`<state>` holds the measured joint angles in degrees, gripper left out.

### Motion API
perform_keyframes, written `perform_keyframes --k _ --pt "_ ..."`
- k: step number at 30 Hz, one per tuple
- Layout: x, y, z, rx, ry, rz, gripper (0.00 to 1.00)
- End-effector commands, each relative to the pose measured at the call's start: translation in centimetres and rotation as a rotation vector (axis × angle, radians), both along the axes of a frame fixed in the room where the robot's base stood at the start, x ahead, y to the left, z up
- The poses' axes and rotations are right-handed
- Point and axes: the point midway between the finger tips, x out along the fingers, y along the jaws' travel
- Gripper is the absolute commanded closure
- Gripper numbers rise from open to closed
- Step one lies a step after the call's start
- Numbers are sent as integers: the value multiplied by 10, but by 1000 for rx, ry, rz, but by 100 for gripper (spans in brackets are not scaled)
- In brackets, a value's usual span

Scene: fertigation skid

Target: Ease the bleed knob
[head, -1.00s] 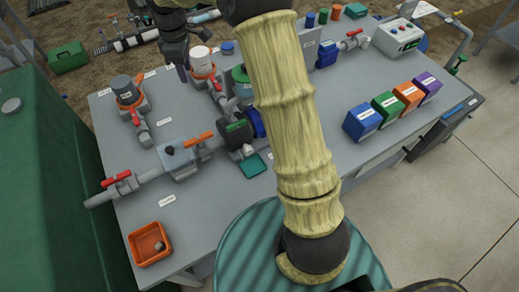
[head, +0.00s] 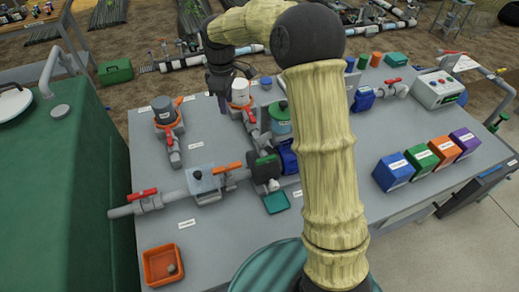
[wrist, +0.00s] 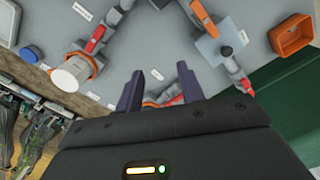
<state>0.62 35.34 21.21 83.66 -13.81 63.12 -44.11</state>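A small black knob (head: 197,175) sits on the pale blue-grey box in the pipe line at the front left of the bench; I cannot read its label, so I cannot confirm it is the bleed knob. The box (wrist: 208,46) also shows in the wrist view, upper right, beyond my fingers. My gripper (wrist: 159,75) is open, with two dark purple fingers apart and nothing seen between them. In the head view my gripper (head: 222,97) hangs left of the white-capped filter (head: 240,92), behind the box and well apart from the knob.
A grey-capped filter (head: 163,110) with an orange ring stands left of my gripper. A red-handled valve (head: 143,194) and an orange-handled valve (head: 227,168) flank the box. An orange tray (head: 162,264) stands at the front left. Several coloured boxes (head: 394,171) stand at the right.

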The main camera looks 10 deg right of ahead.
Motion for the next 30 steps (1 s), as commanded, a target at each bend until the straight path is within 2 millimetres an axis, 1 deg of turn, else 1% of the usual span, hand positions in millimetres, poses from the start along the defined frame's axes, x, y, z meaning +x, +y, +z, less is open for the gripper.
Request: perform_keyframes --k 5,8,14,18,21,24,27,30 --pt "-31 -17 -1 -4 -31 -149 62" --pt "-58 -32 -4 1 -55 -279 62" --pt "-116 -65 -12 28 -109 -571 62" --pt "-161 -88 -19 62 -144 -787 62" --pt "-195 -102 -25 91 -168 -942 62" --pt "-222 -111 -31 117 -185 -1066 62" --pt "-238 -117 -34 136 -196 -1144 62" --pt "-244 -118 -36 142 -199 -1172 62"
